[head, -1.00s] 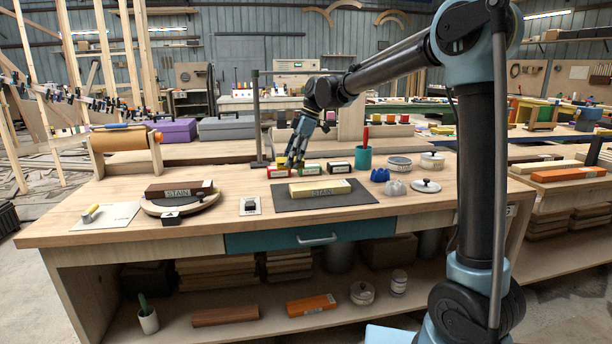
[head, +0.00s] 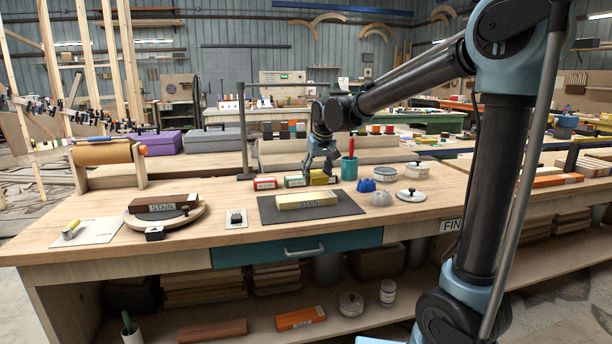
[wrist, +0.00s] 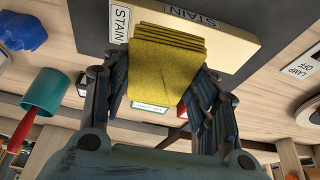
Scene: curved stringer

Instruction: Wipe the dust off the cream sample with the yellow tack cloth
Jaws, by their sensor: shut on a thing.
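The cream sample (head: 306,200), a pale block marked STAIN, lies flat on a dark mat (head: 270,213) on the workbench. My gripper (head: 322,170) is just behind its right half. It is shut on the folded yellow tack cloth (head: 319,178). In the wrist view the yellow cloth (wrist: 165,62) hangs between the fingers and overlaps the near edge of the cream sample (wrist: 225,40). Whether they touch I cannot tell. No dust can be made out on the sample.
Red (head: 265,183) and green (head: 294,181) labelled blocks stand behind the mat. A teal cup (head: 349,168) with a red handle is close right of my gripper. Blue (head: 366,185) and grey (head: 381,198) lumps lie right of the mat. A brown STAIN block (head: 168,203) sits on a round stand at left.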

